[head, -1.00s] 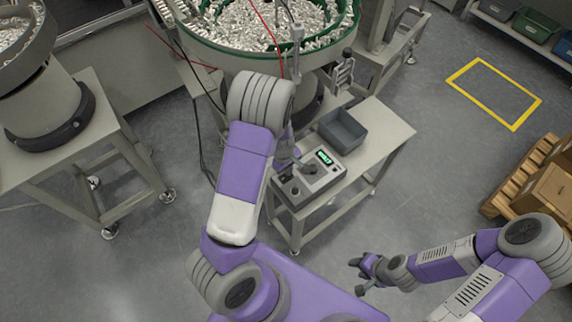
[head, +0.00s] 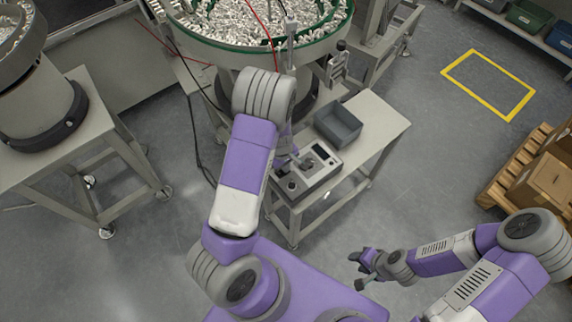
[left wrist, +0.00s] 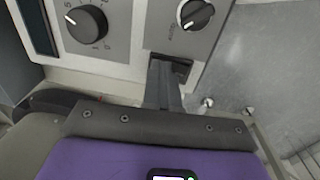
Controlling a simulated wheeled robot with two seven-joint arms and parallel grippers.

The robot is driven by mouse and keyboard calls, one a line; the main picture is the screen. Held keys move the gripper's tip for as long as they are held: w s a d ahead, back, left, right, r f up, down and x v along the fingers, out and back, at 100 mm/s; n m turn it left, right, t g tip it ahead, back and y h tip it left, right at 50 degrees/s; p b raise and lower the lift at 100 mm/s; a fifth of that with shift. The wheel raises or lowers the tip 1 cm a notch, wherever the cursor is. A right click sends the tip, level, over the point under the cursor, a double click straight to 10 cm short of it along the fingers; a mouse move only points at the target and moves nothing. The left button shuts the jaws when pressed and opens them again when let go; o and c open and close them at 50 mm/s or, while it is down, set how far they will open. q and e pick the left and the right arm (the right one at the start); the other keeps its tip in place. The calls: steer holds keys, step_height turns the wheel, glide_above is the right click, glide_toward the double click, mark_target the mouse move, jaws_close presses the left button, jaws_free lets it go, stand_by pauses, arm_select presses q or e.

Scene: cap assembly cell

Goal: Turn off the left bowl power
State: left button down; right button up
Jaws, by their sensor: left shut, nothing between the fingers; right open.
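A grey control box (head: 318,179) sits on a small side table in front of the green-rimmed bowl (head: 228,42) full of small metal parts. In the left wrist view the box face shows a numbered dial (left wrist: 85,24), a smaller knob (left wrist: 196,14), a dark display (left wrist: 36,26) and a dark rocker switch (left wrist: 182,66). My left gripper (left wrist: 164,84) is shut and empty, its tips at the switch and partly covering it; I cannot tell whether they touch. In the head view my arm hides much of this gripper. My right gripper (head: 357,271) is open and empty, low at the right.
A grey bin (head: 339,124) stands on the side table (head: 378,128) behind the box. Another bowl feeder (head: 38,105) stands on a table at the left. Cartons (head: 552,180) on a pallet are at the right. Floor (head: 430,170) between is clear.

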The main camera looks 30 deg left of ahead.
mark_target(282, 171)
arm_select(q)
steer(key=shift+s+a, duration=0.15)
steer(key=shift+s+a+r, duration=0.1)
steer(key=shift+s+a, duration=0.1)
steer(key=shift+s, duration=0.4)
steer(key=shift+r, duration=0.15)
steer(key=shift+w+r+p, duration=0.1)
steer(key=shift+r+p, duration=0.5)
steer(key=shift+p, duration=0.15)
steer(key=r+p, duration=0.3)
steer(key=shift+w+d+r, duration=0.1)
steer(key=shift+w+r, duration=0.1)
step_height(282, 171, up, 9)
steer(key=w+p, duration=0.1)
steer(key=p, duration=0.2)
steer(key=shift+d, duration=0.2)
